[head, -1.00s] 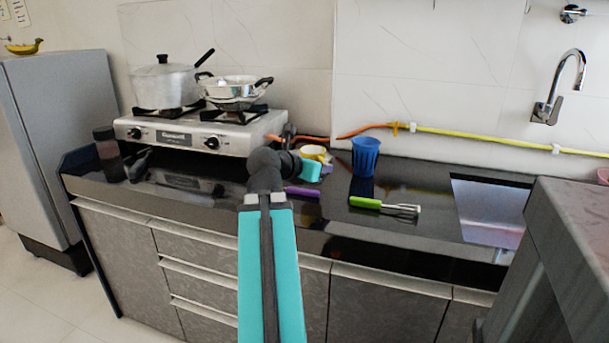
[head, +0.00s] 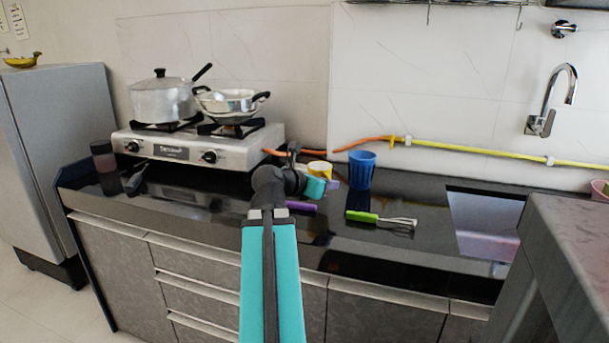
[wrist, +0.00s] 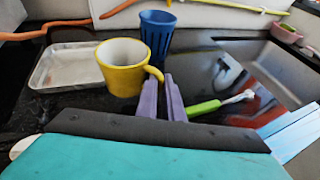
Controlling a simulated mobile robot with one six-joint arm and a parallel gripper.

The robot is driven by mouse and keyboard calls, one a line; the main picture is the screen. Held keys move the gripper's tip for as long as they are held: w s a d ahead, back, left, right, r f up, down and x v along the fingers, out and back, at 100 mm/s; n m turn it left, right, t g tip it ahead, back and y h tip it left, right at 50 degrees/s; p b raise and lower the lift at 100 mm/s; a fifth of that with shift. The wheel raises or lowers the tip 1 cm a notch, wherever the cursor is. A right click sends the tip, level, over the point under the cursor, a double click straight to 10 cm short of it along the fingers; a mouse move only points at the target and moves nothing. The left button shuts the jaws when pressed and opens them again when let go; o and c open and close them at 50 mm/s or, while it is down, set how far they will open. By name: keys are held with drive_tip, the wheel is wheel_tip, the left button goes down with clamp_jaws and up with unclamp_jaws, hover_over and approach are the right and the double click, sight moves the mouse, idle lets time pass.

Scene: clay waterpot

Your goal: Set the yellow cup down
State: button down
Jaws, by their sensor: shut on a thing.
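The yellow cup (head: 319,168) is upright above or on the dark counter (head: 420,205), beside the blue cup. In the wrist view the yellow cup (wrist: 122,72) shows its open white inside, and its handle points toward me. My gripper (wrist: 168,82) is shut on that handle, with its two lavender fingers close together. In the head view my gripper (head: 330,184) is partly hidden by my arm. Whether the cup's base touches the counter cannot be told.
The blue cup (head: 361,170) stands close behind and right of the yellow cup. A metal tray (wrist: 68,68) lies to its left. A green-handled whisk (head: 380,219) and a purple-handled item (head: 301,206) lie in front. The stove (head: 200,146) is left, the sink (head: 485,225) right.

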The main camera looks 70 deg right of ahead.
drive_tip(key=shift+w+d+r+p, duration=0.1)
drive_tip(key=shift+w+d+p, duration=0.55)
drive_tip(key=shift+p, duration=1.75)
drive_tip(key=shift+w+p, duration=0.1)
drive_tip(key=shift+p, duration=0.2)
drive_tip(key=d+p, duration=0.1)
drive_tip(key=p, duration=0.4)
drive_tip(key=shift+w, duration=0.35)
drive_tip(key=w+p, duration=0.1)
drive_tip(key=p, duration=0.7)
drive_tip(key=shift+d, duration=0.35)
drive_tip(key=shift+w+d+f, duration=0.25)
drive_tip(key=shift+w+d, duration=1)
drive_tip(key=shift+w, duration=0.05)
drive_tip(key=shift+w+d+f, duration=0.3)
drive_tip(key=shift+w+d, duration=0.9)
drive_tip(key=shift+w, duration=0.1)
drive_tip(key=shift+w+d+f, duration=0.25)
drive_tip(key=shift+w+d, duration=1)
drive_tip(key=shift+w, duration=0.05)
drive_tip(key=shift+f, duration=0.1)
drive_tip(key=shift+f, duration=1.7)
drive_tip(key=shift+f, duration=0.15)
